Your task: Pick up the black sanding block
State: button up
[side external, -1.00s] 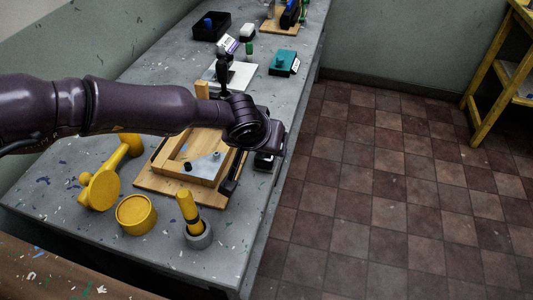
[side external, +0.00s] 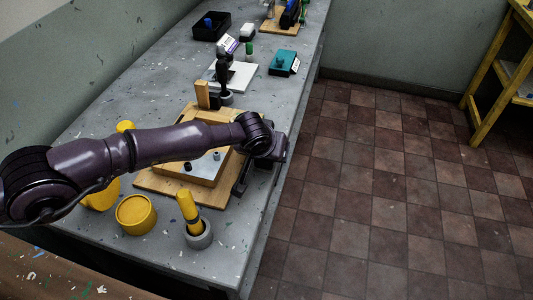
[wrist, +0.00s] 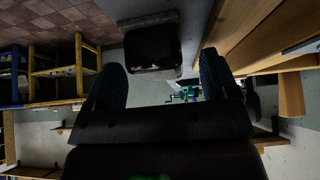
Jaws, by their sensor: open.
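The black sanding block (wrist: 153,46) shows in the wrist view as a dark, rounded block on a grey surface, ahead of and between the fingers. Whether the fingers stand level with the block is not clear. In the side external view my gripper (side external: 270,157) is low over the right edge of the bench, beside the wooden frame. There the wrist and hand hide most or all of the block.
A yellow tub (side external: 136,214) and a yellow-handled tool in a grey cup (side external: 197,236) stand nearer the camera. A teal box (side external: 284,62) stands farther back.

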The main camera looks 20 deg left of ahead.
jog(key=shift+c, duration=0.2)
jog(key=c, duration=1)
notch_tip(320, 180, up, 10)
jog(key=shift+f, duration=0.1)
